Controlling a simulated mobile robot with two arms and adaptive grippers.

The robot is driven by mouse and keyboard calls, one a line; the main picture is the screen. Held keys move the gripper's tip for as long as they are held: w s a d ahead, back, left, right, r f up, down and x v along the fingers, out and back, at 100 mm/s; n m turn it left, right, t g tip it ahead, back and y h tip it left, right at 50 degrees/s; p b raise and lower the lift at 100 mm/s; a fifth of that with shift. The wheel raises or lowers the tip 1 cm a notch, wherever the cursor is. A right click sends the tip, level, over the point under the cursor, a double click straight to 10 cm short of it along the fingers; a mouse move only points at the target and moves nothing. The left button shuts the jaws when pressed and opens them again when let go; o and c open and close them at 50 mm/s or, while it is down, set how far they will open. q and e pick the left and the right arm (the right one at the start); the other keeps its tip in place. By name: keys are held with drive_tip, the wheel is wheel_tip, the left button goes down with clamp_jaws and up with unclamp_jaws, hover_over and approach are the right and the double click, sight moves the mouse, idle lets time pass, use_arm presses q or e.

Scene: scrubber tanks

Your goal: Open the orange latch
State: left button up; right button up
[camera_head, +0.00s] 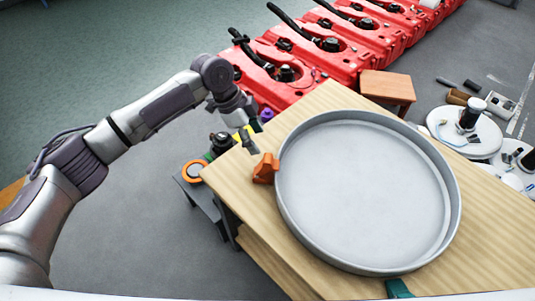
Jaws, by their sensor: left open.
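The orange latch (265,169) sits at the left rim of a large round grey pan (363,190) on a wooden table. My left gripper (250,142) is open, just above and to the left of the latch in the picture, close to it. I see no clear contact between them. The gripper's fingers are small here and point down toward the table's left edge. My right gripper is not in view.
The wooden table (320,105) has bare room around the pan. Red tanks (330,45) line the back, with a small wooden stool (388,88) before them. A dark stand (205,193) with an orange ring is at left. White round discs (482,140) with tools lie at right.

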sight(268, 157)
use_arm(q)
drive_tip(key=p+x, duration=0.1)
drive_tip(key=x, duration=0.7)
drive_tip(key=shift+d+f, duration=0.15)
drive_tip(key=shift+f, duration=0.2)
clamp_jaws()
